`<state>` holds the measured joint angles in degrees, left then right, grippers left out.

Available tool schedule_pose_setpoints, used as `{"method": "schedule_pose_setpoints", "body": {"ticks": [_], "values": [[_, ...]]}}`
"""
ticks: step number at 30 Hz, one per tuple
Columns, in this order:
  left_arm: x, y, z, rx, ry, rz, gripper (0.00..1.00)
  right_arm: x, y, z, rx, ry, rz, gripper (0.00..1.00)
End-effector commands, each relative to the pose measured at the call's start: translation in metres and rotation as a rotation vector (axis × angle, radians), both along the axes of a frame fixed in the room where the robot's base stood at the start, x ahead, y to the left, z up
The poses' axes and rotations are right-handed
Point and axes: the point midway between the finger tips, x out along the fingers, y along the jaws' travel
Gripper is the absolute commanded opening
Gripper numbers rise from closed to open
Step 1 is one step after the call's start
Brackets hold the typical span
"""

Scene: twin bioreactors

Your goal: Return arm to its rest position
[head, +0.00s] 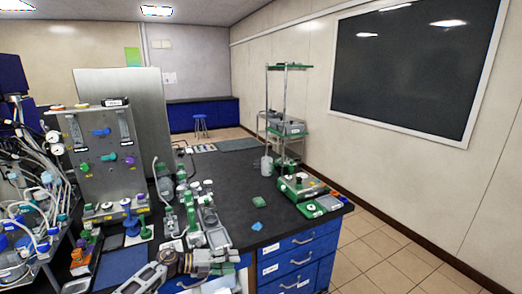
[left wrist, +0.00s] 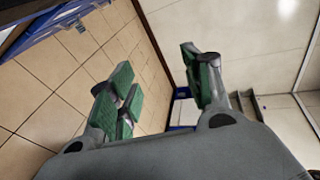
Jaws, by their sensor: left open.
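My left arm comes in low in the head view, in front of the bench. My left gripper (head: 232,266) is at its end, before the blue drawers, small and partly cut off by the frame edge. In the left wrist view the gripper (left wrist: 162,88) fills the foreground, with green pads on its grey fingers. The fingers are spread apart with nothing between them. Beyond them are floor tiles and a pale wall. My right gripper does not show in either view.
A black-topped bench (head: 240,185) with blue drawers (head: 298,262) stands close in front. Tubing and bioreactor equipment (head: 95,150) crowd its left side. A green-and-white device (head: 302,187) sits near its right edge. Tiled floor (head: 385,255) is clear at the right.

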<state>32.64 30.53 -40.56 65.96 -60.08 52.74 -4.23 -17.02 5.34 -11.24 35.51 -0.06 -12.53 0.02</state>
Motion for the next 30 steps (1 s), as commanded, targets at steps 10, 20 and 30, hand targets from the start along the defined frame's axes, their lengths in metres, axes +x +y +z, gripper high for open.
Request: {"method": "schedule_pose_setpoints", "body": {"ticks": [10,20,30], "values": [[0.003,0.032,-0.108,-0.236,0.255,0.405,0.49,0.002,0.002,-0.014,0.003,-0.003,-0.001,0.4],[-0.034,0.083,-0.233,-0.373,0.523,0.803,0.49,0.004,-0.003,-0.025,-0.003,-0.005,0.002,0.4],[-0.11,0.128,-0.352,-0.426,0.773,1.147,0.49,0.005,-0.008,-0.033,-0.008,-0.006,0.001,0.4]]}}
